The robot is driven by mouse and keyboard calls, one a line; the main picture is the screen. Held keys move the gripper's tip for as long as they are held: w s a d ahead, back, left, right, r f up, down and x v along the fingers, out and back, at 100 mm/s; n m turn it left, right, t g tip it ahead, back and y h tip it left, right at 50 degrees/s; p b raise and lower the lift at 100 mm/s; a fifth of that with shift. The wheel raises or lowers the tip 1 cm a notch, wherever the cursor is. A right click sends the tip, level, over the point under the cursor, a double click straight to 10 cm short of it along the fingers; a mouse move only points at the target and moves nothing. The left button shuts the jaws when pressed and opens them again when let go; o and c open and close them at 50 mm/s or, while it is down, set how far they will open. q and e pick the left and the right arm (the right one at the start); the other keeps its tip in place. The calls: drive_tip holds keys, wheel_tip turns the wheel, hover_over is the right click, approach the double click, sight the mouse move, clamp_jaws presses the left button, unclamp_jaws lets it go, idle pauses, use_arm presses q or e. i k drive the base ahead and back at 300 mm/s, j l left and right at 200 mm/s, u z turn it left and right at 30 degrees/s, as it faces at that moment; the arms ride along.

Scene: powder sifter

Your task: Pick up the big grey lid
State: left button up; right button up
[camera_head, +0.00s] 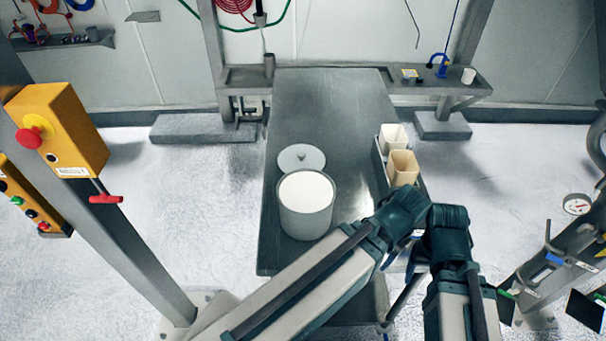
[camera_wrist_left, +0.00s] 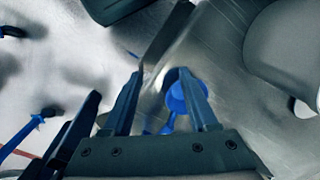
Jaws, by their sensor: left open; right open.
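The big grey lid (camera_head: 301,158) lies flat on the steel table, just behind a round grey tub (camera_head: 306,212) full of white powder; the tub hides its front edge. In the head view my right gripper (camera_head: 413,250) is small and partly hidden among the dark arm joints, to the right of the tub and apart from the lid. My left gripper (camera_wrist_left: 161,76) is open in the left wrist view. A blue rounded part (camera_wrist_left: 186,97) shows by its right finger; I cannot tell what it is. The lid is not clearly seen in that view.
Two open containers, one white (camera_head: 393,137) and one beige (camera_head: 403,167), stand along the table's right edge. The far part of the table (camera_head: 330,105) is clear. A post with a yellow control box (camera_head: 62,130) stands at left. A grey curved body (camera_wrist_left: 284,45) fills the wrist view's upper right.

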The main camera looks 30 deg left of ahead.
sight(293, 157)
drive_tip(key=k+j, duration=0.2)
drive_tip(key=k+j+z, duration=0.1)
drive_tip(key=k, duration=0.3)
drive_tip(key=j, duration=0.3)
drive_tip(key=k+j+z, duration=0.1)
drive_tip(key=i+j, duration=0.15)
drive_tip(key=i, duration=0.25)
